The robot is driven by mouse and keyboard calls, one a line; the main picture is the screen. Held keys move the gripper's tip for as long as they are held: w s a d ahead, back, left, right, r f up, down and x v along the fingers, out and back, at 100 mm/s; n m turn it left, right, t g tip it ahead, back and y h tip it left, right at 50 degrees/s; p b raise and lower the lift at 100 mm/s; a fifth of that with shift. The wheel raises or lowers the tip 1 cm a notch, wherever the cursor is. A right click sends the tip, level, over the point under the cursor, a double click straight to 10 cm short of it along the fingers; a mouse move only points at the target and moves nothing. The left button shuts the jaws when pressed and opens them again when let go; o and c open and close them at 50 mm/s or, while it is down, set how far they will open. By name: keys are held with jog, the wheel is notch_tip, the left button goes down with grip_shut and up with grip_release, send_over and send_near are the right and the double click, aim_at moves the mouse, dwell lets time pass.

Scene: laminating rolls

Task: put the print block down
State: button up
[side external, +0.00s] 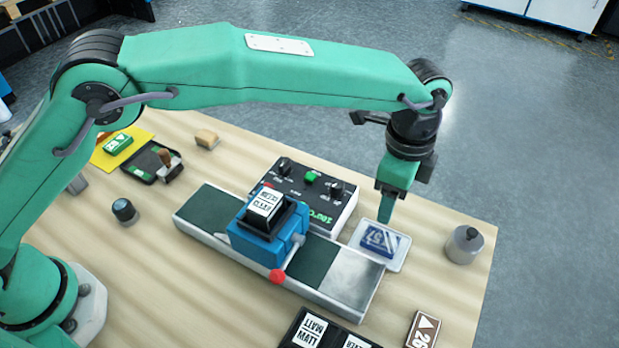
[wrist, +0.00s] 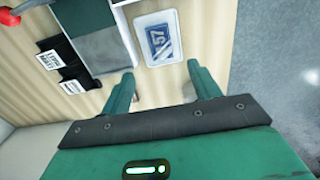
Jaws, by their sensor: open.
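The print block, blue and white and marked 57 (side external: 380,241), lies flat in a shallow white tray (side external: 399,261) to the right of the laminating machine. In the wrist view the block (wrist: 159,42) sits inside the rim of the tray (wrist: 148,63), beyond my fingertips. My gripper (side external: 384,218) points down over the back of the tray. Its fingers (wrist: 163,78) are spread apart with nothing between them. The side view does not clearly show how far the tips are above the tray.
The laminator with its blue roll housing (side external: 262,243) and red knob stands left of the tray, with a black control box (side external: 306,190) behind it. A brown block (side external: 423,329) and black label holders (side external: 327,338) lie in front.

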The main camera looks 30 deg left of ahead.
jog(key=s+a+r+n+t, duration=0.1)
jog(key=a+r+n, duration=0.2)
jog(key=a+r, duration=0.35)
jog(key=a+r+n+t+h, duration=0.1)
jog(key=a+r+n, duration=0.15)
jog(key=a, duration=0.75)
jog(key=s+a+r+n, duration=0.1)
jog(key=a+r+n, duration=0.2)
jog(key=a+r, duration=0.4)
jog(key=s+a+f+n+t, duration=0.1)
jog(key=s+a+n, duration=0.3)
jog(key=s+a, duration=0.4)
jog(key=s+a+f+n+t+y, duration=0.1)
jog(key=s+a+f+n+t, duration=0.1)
jog(key=s+a+n, duration=0.3)
jog(key=s+a+f, duration=0.1)
jog(key=s+a, duration=0.3)
jog(key=a, duration=0.3)
jog(key=shift+s+f+t, duration=0.15)
jog(key=shift+s+t, duration=0.15)
jog(key=shift+n, duration=0.25)
jog(key=shift+c, duration=0.2)
